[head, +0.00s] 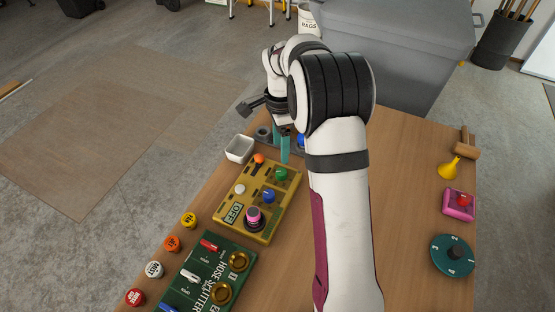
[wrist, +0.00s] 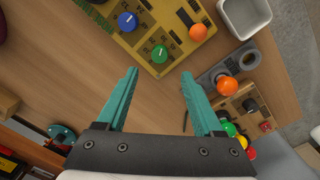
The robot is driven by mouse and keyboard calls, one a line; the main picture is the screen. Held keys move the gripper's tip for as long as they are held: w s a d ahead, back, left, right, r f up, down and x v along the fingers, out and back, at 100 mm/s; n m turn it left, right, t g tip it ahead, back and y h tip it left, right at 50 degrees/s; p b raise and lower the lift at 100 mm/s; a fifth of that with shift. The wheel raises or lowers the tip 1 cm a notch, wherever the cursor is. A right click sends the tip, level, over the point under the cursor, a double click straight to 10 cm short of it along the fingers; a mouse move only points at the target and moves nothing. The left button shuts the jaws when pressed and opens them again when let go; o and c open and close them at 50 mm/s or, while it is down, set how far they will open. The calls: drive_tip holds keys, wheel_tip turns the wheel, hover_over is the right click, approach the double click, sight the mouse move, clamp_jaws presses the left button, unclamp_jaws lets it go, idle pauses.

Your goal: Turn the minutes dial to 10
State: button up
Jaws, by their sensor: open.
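A yellow panel (head: 266,228) lies on the wooden table with a green knob (head: 281,174), a blue knob (head: 268,195) and a pink-and-black knob (head: 253,217). In the wrist view the green knob (wrist: 160,53) has a ring of small marks and a pale pointer line; the blue knob (wrist: 127,21) is similar. I cannot read which is the minutes dial. My gripper (wrist: 160,73) is open and empty, its teal fingers pointing toward the panel edge by the green knob, apart from it. In the head view its fingertips (head: 284,150) are beyond the panel's far end, partly hidden by my arm.
A white tray (head: 239,149) stands beyond the panel. A green hose splitter panel (head: 205,275) lies nearer, with several round caps to its left. A teal numbered dial (head: 453,256), a pink button box (head: 459,204) and a yellow funnel (head: 450,168) are at right.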

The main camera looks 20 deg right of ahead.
sight(281, 171)
drive_tip(key=f, duration=0.9)
drive_tip(key=shift+s+f, duration=0.2)
clamp_jaws()
